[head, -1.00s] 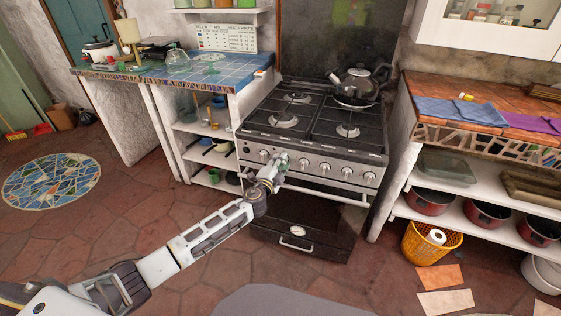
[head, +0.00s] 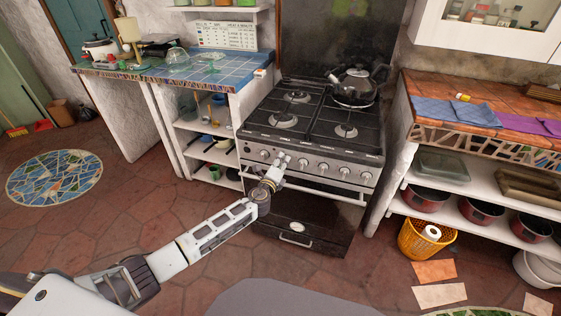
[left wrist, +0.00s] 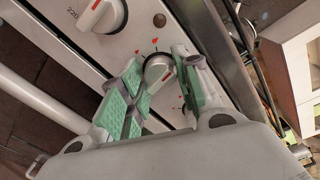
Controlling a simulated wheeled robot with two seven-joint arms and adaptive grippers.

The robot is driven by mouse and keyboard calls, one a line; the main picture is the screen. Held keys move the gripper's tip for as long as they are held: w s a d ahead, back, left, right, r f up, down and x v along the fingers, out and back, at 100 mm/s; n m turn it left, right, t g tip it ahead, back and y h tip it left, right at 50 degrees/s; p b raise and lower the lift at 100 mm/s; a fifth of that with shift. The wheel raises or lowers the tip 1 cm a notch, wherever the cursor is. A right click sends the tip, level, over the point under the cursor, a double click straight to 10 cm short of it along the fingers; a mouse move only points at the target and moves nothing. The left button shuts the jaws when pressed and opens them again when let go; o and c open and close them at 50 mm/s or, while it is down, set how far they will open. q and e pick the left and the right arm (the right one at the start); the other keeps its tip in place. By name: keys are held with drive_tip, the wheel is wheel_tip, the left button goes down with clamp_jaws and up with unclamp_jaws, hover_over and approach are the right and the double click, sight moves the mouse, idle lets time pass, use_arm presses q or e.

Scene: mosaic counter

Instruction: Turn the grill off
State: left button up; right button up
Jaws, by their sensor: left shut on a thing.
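The black and steel stove (head: 335,148) stands against the back wall, with a row of round knobs along its front panel. My left gripper (head: 284,158) is at the left part of this panel. In the left wrist view its green-padded fingers (left wrist: 161,62) are shut around a grey-white knob (left wrist: 157,70), one finger on each side. Red marks show on the panel around this knob. A larger knob (left wrist: 101,14) sits apart at the upper left, its pointer bar tilted. The gripper hides part of the panel in the head view. My right gripper is not in view.
An oven handle bar (head: 327,192) runs below the knobs, close under my gripper. A dark kettle (head: 354,84) stands on the back right burner. Counters flank the stove: blue-tiled (head: 225,67) left, orange-tiled (head: 480,112) right. The floor in front is mostly clear.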

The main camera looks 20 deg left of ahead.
use_arm(q)
drive_tip(key=shift+m+p, duration=0.35)
drive_tip(key=shift+m, duration=0.65)
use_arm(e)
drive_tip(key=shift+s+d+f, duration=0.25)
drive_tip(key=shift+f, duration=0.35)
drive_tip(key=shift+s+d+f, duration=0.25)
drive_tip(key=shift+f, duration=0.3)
use_arm(q)
drive_tip(key=o, duration=1)
drive_tip(key=shift+d, duration=0.1)
drive_tip(key=shift+s, duration=1.2)
drive_tip(key=shift+s+r, duration=0.15)
drive_tip(key=shift+s, duration=1.45)
drive_tip(key=shift+s+r, duration=0.15)
drive_tip(key=shift+s, duration=1.45)
drive_tip(key=shift+s+r, duration=0.15)
drive_tip(key=shift+s, duration=1.45)
drive_tip(key=shift+n, duration=0.3)
